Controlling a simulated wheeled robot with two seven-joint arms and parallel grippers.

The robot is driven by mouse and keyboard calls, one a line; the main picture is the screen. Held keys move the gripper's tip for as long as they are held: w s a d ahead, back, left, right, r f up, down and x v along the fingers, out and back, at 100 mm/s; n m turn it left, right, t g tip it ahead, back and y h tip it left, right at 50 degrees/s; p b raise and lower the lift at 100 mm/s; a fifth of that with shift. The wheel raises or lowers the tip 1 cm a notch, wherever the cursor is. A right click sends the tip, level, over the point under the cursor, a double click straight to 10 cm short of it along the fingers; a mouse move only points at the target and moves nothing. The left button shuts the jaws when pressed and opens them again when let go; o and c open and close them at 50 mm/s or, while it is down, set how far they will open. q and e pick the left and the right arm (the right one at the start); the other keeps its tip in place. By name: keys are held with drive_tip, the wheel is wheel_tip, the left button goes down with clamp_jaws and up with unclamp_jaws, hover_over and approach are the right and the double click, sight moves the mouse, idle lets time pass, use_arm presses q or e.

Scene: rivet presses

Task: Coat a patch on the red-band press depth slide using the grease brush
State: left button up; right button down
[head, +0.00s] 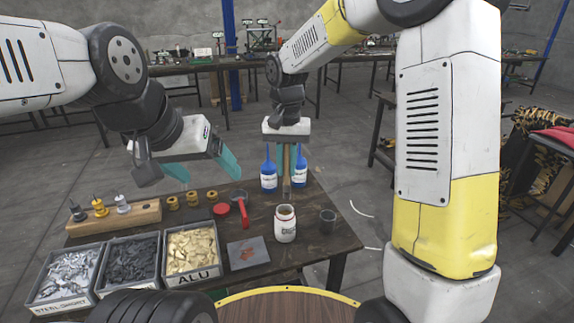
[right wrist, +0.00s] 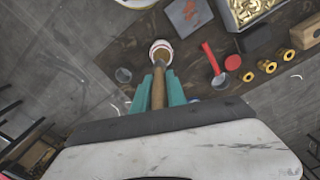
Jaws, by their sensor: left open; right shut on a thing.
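My right gripper (head: 289,165) points down over the table with its teal fingers shut on the wooden handle of the grease brush (head: 287,178). The brush hangs upright, its lower end just behind and above the mouth of a white jar (head: 285,228) with brownish contents. In the right wrist view, the brush (right wrist: 158,88) lines up with the jar (right wrist: 161,45); its bristles are not clear, and I cannot tell whether they touch the contents. My left gripper (head: 202,168) is open and empty above the table's back left. I cannot make out the red-band press or its depth slide.
Benches with equipment (head: 262,38) stand behind.

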sight(285, 184)
drive_tip(key=shift+a, duration=0.2)
drive_tip(key=shift+s+f, duration=0.1)
drive_tip(key=shift+f, duration=0.15)
drive_tip(key=shift+a+f, duration=0.1)
drive_tip(key=shift+f, duration=2.55)
drive_tip(key=shift+f, duration=0.6)
drive_tip(key=shift+r, duration=3.55)
